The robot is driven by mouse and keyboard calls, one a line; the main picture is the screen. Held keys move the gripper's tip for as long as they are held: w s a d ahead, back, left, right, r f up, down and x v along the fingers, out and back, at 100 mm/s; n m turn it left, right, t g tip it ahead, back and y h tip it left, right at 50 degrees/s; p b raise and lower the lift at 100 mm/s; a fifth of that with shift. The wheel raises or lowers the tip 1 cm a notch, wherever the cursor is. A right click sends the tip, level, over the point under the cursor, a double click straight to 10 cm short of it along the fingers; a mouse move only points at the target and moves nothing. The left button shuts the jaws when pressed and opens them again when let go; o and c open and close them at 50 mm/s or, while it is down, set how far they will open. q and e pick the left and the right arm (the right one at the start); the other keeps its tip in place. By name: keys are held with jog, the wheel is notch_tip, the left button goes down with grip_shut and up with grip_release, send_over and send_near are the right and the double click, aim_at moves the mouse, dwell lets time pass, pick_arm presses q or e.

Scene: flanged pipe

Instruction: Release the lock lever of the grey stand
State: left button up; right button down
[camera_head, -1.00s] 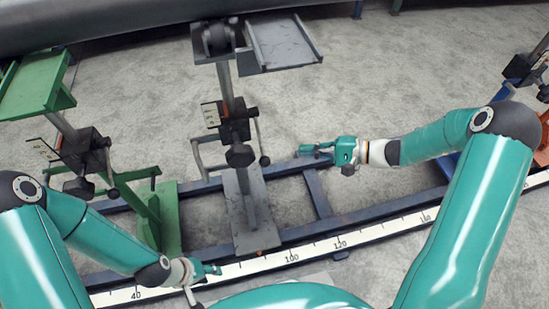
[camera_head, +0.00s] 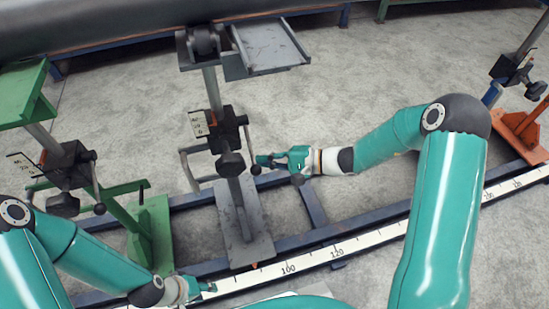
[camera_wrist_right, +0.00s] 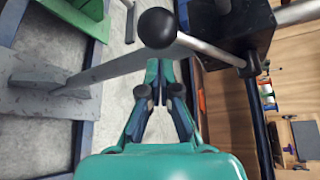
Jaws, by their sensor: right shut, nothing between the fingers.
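The grey stand (camera_head: 241,222) stands upright on the blue rails in the middle of the head view. Its lock lever (camera_head: 249,142) hangs from the black clamp block (camera_head: 226,130) and ends in a black ball knob (camera_head: 255,169). My right gripper (camera_head: 262,160) is beside the knob, at its right. In the right wrist view the knob (camera_wrist_right: 157,28) and lever rod (camera_wrist_right: 215,52) lie just ahead of my right fingertips (camera_wrist_right: 159,72), which are together and empty. Whether they touch the lever I cannot tell. My left gripper (camera_head: 205,287) is low by the scale; its finger state is unclear.
A green stand (camera_head: 150,230) is at the left, near my left arm. An orange stand (camera_head: 520,130) is at the far right. A large dark pipe (camera_head: 110,25) crosses the top. A white scale (camera_head: 360,244) runs along the front rail.

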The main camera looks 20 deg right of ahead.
jog(key=shift+s+a+r, duration=0.15)
jog(key=shift+s+r, duration=0.2)
jog(key=shift+s, duration=0.4)
